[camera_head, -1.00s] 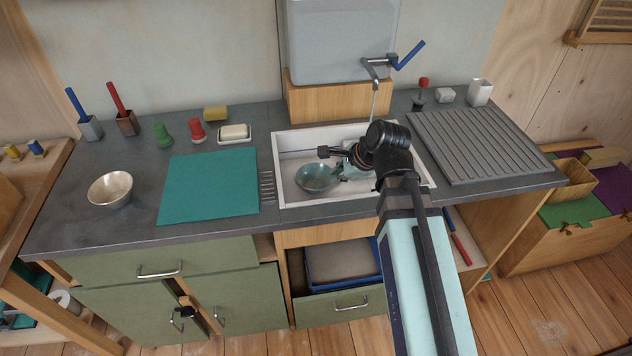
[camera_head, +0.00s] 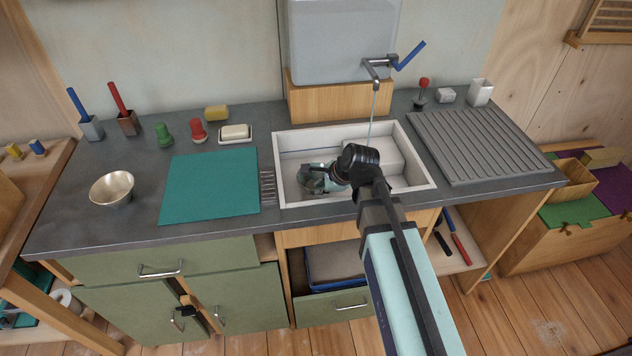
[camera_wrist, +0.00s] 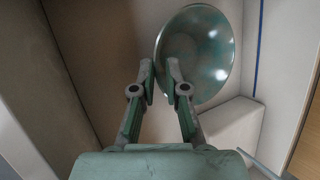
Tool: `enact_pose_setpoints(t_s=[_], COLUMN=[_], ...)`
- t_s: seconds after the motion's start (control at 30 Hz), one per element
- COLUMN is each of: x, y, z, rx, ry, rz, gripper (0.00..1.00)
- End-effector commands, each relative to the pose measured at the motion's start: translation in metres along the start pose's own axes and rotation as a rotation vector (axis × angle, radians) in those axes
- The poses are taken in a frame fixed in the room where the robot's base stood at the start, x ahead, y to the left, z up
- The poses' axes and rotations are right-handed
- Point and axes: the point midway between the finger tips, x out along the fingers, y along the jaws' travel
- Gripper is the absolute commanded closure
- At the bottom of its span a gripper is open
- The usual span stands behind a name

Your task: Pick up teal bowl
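The teal bowl (camera_head: 305,182) sits in the white sink (camera_head: 431,184), mostly covered by my gripper in the head view. In the wrist view the bowl (camera_wrist: 205,50) shows large and glossy just beyond the fingertips. My gripper (camera_wrist: 160,66) is open, its two fingers apart with a small gap. The bowl's near left rim lines up with this gap, and the right fingertip overlaps the bowl's inside. I cannot tell whether either finger touches the rim. In the head view my gripper (camera_head: 318,172) is low over the bowl.
The tap (camera_head: 376,68) stands behind the sink with a thin stream below it. The sink walls are close around my gripper. A metal bowl (camera_head: 112,189) and a teal mat (camera_head: 210,185) lie to the left, a ribbed drainboard (camera_head: 478,145) to the right.

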Motion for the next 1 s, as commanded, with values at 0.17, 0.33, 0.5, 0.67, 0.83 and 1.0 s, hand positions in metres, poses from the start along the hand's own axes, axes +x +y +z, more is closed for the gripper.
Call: enact_pose_setpoints(t_s=[0.17,0.33,0.5,0.67,0.83,1.0], x=[0.024,0.038,0.039,0.038,0.038,0.038], y=[-0.002,-0.001,-0.001,-0.001,-0.001,-0.001], z=[-0.001,-0.001,-0.001,-0.001,-0.001,-0.001], rx=[0.000,0.000,0.000,0.000,0.000,0.000], ry=[-0.001,0.000,0.000,0.000,-0.001,-0.001], rz=[0.004,0.002,0.001,0.001,0.000,0.001], gripper=[0.87,0.87,0.87,1.00,1.00,1.00])
